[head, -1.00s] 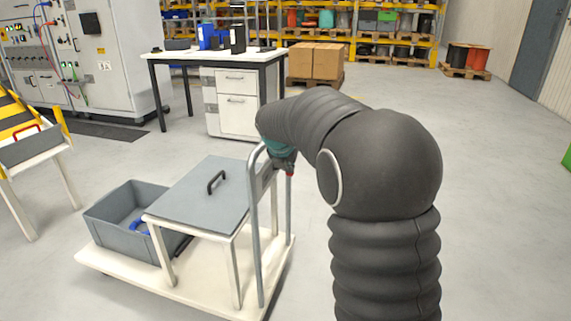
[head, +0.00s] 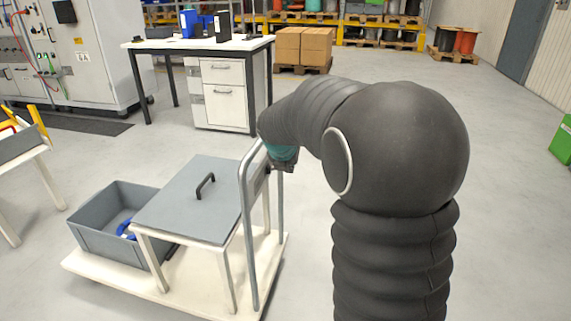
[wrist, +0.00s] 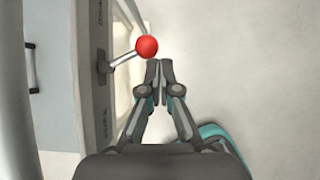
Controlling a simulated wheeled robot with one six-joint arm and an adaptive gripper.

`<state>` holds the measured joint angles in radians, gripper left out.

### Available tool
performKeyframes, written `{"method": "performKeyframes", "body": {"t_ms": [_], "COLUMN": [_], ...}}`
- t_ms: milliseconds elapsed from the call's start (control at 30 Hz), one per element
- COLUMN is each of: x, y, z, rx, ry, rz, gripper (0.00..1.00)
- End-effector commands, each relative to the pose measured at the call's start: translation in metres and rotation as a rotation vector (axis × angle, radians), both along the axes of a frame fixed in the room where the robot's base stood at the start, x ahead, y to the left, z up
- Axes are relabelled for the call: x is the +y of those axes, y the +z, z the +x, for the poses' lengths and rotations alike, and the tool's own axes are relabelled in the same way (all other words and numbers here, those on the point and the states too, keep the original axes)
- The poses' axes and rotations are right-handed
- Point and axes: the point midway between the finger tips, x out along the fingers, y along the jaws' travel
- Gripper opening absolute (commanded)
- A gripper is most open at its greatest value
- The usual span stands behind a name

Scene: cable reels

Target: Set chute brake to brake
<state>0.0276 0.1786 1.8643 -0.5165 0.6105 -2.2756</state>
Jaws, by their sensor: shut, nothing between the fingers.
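The brake lever, with a red ball knob (wrist: 146,47) on a metal rod, sticks out from a dark panel (wrist: 98,120) in the wrist view. The rod slants toward the right and slightly up from its pivot. Lettering on the panel is too small to read. My gripper (wrist: 159,70) is shut and empty, with its fingertips just below and right of the knob; I cannot tell whether they touch it. In the head view my gripper (head: 282,166) is beside the cart's handle, and the knob is not visible there.
A white desk (head: 200,43) stands behind.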

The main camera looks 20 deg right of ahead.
Motion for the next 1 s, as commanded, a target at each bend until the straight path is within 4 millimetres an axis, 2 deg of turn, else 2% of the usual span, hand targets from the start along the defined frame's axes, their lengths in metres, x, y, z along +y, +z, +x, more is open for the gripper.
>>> {"method": "performKeyframes", "body": {"t_ms": [467,800,1000], "x": [0.015,0.016,0.015], "y": [0.001,0.001,0.018], "z": [-0.003,-0.003,-0.009], "rx": [-0.001,-0.001,-0.002], "ry": [0.001,0.001,0.002], "rz": [0.0,0.0,0.0], "gripper": [0.0,0.0,0.0]}}
